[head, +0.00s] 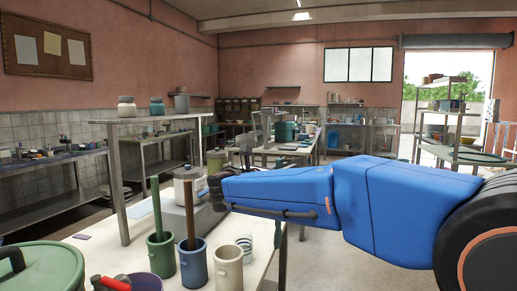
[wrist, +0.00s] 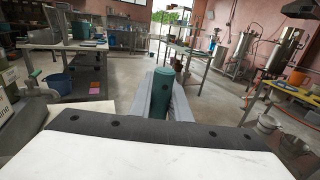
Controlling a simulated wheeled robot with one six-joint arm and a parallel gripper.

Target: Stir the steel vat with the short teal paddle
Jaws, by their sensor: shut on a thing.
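My gripper (wrist: 161,98) is shut on a dark teal rounded piece, which looks like the handle of the teal paddle (wrist: 162,92). The rest of that piece is hidden from the wrist view. Two steel vessels, a left one (wrist: 240,47) and a right one (wrist: 283,50), stand on legs at the right in the wrist view. I cannot tell whether either is the steel vat.
On the near table (head: 108,240), a green pot (head: 162,256) holds a green stick and a blue pot (head: 194,264) holds a brown stick. A cream pot (head: 226,267) stands beside them. A yellow table (wrist: 295,94) is at the right in the wrist view.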

